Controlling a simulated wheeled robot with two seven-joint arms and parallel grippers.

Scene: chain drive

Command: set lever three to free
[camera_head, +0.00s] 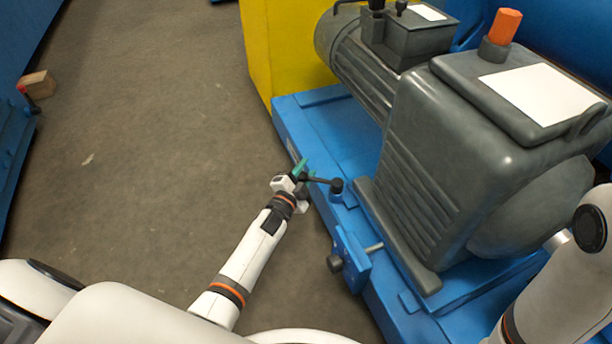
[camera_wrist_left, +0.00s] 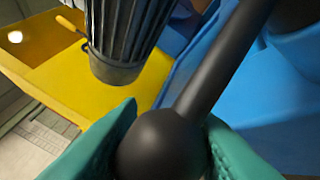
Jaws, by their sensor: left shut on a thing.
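A black lever (camera_head: 322,181) stands on a round pivot at the near edge of the blue base, its arm pointing left over the edge. My left gripper (camera_head: 300,171), with green fingers, is at the lever's free end. In the left wrist view, the black ball knob (camera_wrist_left: 160,145) of the lever sits between the green fingers of my left gripper (camera_wrist_left: 170,118), which are shut on it. The lever's rod runs up and to the right from the knob. No number or position marking on the lever is readable. My right gripper is out of view.
The blue base (camera_head: 312,118) carries a grey gearbox (camera_head: 440,150) and a ribbed motor (camera_head: 355,65). A black knob (camera_head: 335,263) juts from a blue bracket below the lever. A yellow block (camera_head: 285,45) stands behind.

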